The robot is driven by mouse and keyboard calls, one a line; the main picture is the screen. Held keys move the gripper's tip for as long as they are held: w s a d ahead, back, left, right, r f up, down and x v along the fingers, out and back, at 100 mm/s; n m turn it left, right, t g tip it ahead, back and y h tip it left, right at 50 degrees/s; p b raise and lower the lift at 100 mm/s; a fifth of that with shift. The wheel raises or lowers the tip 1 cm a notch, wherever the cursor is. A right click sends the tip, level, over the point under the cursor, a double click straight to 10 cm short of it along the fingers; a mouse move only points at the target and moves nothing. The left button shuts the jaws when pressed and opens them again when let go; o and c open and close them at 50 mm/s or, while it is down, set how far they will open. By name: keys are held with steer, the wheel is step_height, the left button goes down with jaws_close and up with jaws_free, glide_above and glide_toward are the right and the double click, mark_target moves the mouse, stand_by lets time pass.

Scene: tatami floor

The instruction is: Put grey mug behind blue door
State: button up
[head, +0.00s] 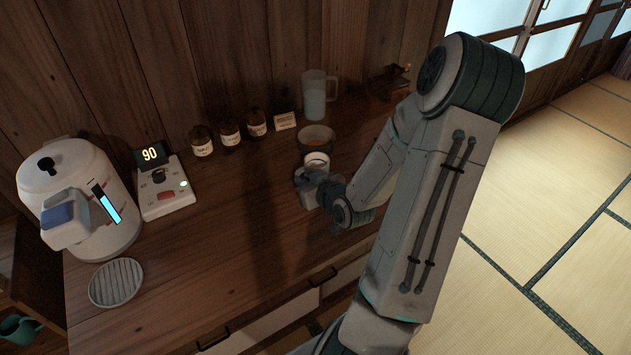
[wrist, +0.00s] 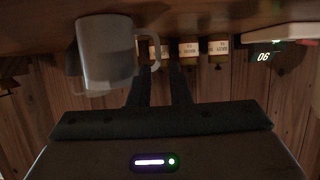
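The grey mug (wrist: 105,52) fills the upper left of the wrist view, which shows the scene upside down. Its handle points right, close to my fingertips. In the head view a pale mug (head: 316,160), probably the same one, stands on the counter right beside my gripper (head: 312,190), partly hidden by it. In the wrist view my gripper (wrist: 160,72) shows two dark fingers with a gap between them, near the handle. I cannot tell whether a finger touches it. No door that I can clearly identify as the blue one is in view.
A brown bowl (head: 317,137) stands just behind the mug, with a clear pitcher (head: 315,103) farther back. Several labelled jars (head: 229,135) line the wall. A scale-like device (head: 162,190) and a white dispenser (head: 85,195) stand left. The counter's middle (head: 230,230) is clear.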

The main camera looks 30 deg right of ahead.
mark_target(314, 161)
steer(key=shift+w+f+b, duration=0.25)
steer(key=shift+b, duration=0.4)
steer(key=b+x, duration=0.2)
steer(key=x, duration=0.2)
steer(key=shift+w+f, duration=0.15)
steer(key=shift+w, duration=0.4)
jaws_close()
